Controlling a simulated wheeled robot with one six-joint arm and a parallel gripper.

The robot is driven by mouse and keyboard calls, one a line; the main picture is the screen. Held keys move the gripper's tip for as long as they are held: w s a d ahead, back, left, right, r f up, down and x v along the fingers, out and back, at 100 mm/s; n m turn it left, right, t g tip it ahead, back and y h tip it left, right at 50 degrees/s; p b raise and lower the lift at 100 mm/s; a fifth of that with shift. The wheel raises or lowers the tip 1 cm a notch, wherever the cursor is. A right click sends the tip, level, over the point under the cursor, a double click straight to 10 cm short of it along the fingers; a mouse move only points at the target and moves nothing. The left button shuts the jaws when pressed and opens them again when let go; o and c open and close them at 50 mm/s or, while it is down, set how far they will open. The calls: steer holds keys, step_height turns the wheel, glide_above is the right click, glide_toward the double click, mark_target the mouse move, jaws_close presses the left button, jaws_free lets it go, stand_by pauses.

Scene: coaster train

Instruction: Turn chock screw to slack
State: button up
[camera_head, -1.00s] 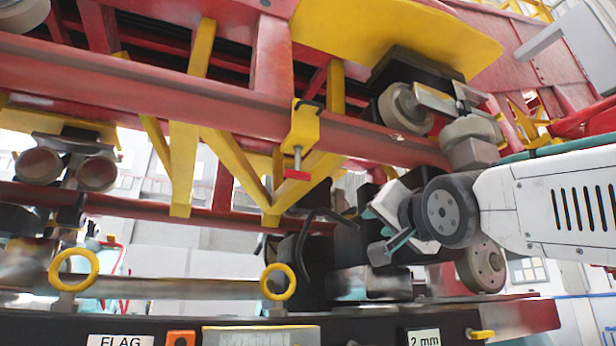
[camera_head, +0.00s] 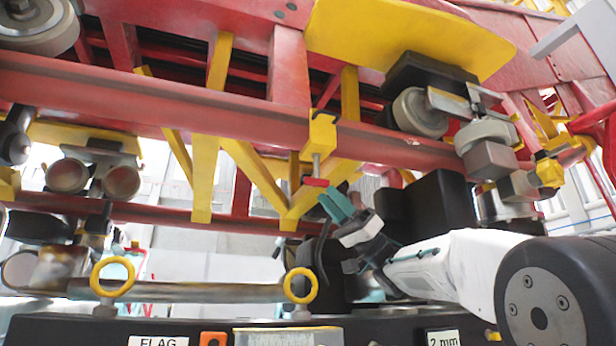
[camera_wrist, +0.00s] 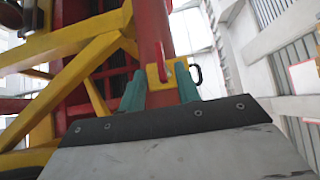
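The chock is a yellow clamp (camera_head: 322,133) on the lower edge of the red rail. Its screw hangs below it and ends in a red crossbar handle (camera_head: 316,183). My gripper (camera_head: 336,203) has teal fingers pointing up and left, with the tips just below and right of the handle. In the wrist view the two fingers stand apart, with the yellow clamp (camera_wrist: 160,76) beyond and between them. A reddish strip shows between the fingers; I cannot tell whether it is the handle or whether the fingers touch it. The gripper looks open.
The long red rail (camera_head: 230,115) and yellow braces (camera_head: 258,175) lie close around the clamp. Two yellow rings (camera_head: 300,286) stand on the black bench below. A black block (camera_head: 436,208) is behind my arm. Wheels (camera_head: 420,112) hang at the upper right.

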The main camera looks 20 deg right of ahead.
mark_target(311, 178)
steer(key=x, duration=0.7)
steer(key=shift+a+r, duration=0.1)
jaws_close()
